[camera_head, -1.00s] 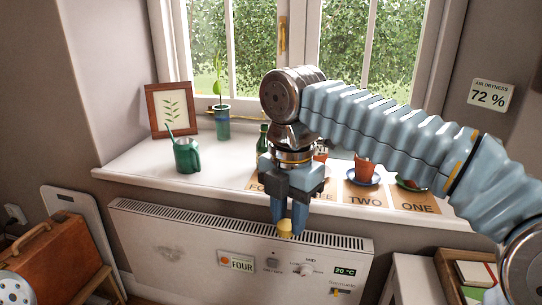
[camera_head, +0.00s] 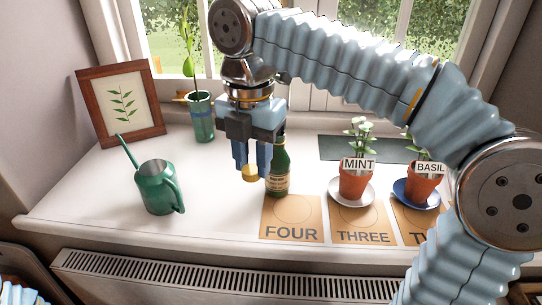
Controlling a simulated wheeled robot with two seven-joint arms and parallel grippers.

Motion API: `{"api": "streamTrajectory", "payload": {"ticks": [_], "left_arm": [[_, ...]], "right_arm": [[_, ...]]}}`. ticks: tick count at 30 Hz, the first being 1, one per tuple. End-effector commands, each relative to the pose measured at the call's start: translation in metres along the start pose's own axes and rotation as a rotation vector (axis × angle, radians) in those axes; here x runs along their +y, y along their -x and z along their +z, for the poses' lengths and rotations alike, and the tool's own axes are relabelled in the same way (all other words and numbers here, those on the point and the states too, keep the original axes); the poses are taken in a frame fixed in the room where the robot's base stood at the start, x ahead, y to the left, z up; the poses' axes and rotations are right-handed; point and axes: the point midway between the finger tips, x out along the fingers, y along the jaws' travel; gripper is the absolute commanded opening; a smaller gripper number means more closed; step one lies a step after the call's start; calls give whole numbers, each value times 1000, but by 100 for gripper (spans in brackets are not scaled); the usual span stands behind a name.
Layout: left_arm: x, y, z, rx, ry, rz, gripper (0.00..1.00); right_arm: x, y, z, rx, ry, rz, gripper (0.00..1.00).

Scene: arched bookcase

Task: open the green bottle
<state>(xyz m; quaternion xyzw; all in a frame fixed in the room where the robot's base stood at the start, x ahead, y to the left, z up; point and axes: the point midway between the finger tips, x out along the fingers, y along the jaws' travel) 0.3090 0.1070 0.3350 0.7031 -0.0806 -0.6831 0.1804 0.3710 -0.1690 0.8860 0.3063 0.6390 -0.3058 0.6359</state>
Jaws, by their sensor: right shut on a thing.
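The green bottle (camera_head: 279,172) stands upright on the windowsill behind the card marked FOUR; its mouth is partly hidden by my right gripper. My right gripper (camera_head: 251,172) points down just left of the bottle. Its blue fingers are shut on a small gold cap-like piece (camera_head: 250,174), held above the sill and apart from the bottle's body. My left gripper is not in view.
A green watering can (camera_head: 158,188) stands to the left, with a framed leaf picture (camera_head: 121,104) and a plant in a green vase (camera_head: 201,118) behind. Potted MINT (camera_head: 355,181) and BASIL (camera_head: 421,186) stand right of the bottle. The sill front between can and card is clear.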

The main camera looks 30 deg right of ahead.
Motion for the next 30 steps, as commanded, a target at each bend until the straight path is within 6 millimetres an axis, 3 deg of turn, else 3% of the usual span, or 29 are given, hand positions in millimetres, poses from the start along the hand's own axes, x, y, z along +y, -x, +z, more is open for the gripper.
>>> {"api": "streamTrajectory", "payload": {"ticks": [5,11,15,19,28,30], "left_arm": [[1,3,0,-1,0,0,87],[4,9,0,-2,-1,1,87],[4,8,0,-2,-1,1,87],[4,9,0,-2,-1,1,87],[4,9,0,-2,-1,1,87],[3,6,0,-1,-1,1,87]], "right_arm": [[16,-10,17,2,-2,-3,0],[52,-33,56,3,-1,-4,0],[71,-59,78,2,-1,-4,0],[83,-80,90,2,-1,-3,0],[95,-101,103,1,-1,-2,0],[94,-114,104,1,0,-3,0]]}}
